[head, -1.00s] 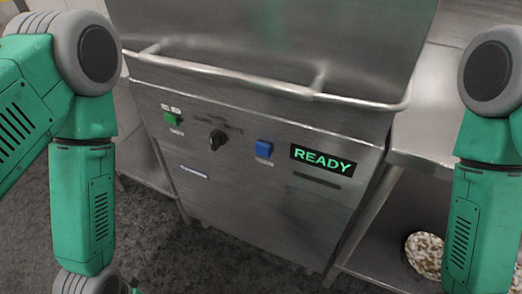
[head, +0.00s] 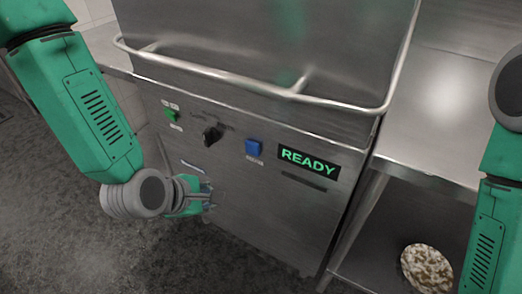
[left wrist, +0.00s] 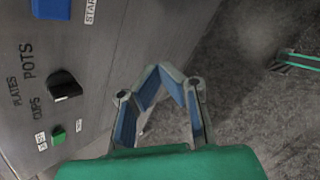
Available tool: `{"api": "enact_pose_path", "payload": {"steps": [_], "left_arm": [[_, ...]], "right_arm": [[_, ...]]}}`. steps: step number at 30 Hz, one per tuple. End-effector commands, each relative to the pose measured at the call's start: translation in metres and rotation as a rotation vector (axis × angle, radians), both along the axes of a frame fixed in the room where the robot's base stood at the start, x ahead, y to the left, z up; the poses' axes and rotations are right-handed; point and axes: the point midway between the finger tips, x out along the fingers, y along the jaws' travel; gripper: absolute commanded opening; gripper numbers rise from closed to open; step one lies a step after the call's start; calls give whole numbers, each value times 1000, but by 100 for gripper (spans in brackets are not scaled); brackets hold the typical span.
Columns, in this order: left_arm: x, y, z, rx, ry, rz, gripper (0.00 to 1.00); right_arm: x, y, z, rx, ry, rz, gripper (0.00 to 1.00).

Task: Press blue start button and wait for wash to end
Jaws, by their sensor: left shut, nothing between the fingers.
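The blue start button (head: 254,147) sits on the steel front of the dishwasher (head: 262,215), left of a black display (head: 308,161) reading READY in green. It also shows at the top left of the left wrist view (left wrist: 52,8), beside a START label. My left gripper (head: 209,194) is low in front of the panel, left of and below the blue button and apart from it. In the left wrist view its fingers (left wrist: 162,72) are shut and empty. My right arm shows at the right edge; its gripper is out of view.
A black knob (head: 212,135) and a green button (head: 170,114) are left of the blue button. A rail handle (head: 230,82) crosses above the panel. A steel table (head: 430,150) stands at right, with a speckled round thing (head: 426,268) below.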

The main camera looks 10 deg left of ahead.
Motion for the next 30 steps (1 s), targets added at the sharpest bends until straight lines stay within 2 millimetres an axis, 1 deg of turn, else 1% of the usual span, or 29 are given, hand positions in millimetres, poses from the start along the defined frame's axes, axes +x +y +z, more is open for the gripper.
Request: {"api": "enact_pose_path", "payload": {"steps": [1,3,8,21,26,30], "left_arm": [[7,-3,10,-48,-6,49,0],[14,-8,19,-105,-8,105,0],[20,-12,30,-169,-7,168,0],[23,-14,30,-174,-7,174,0],[38,-19,30,-172,-8,172,0],[57,-26,30,-172,-10,171,0]], "right_arm": [[0,0,0,0,0,1,40],[0,0,0,0,0,1,40],[0,0,0,0,0,1,40],[0,0,0,0,0,1,40],[0,0,0,0,0,1,40],[0,0,-2,0,0,1,40]]}}
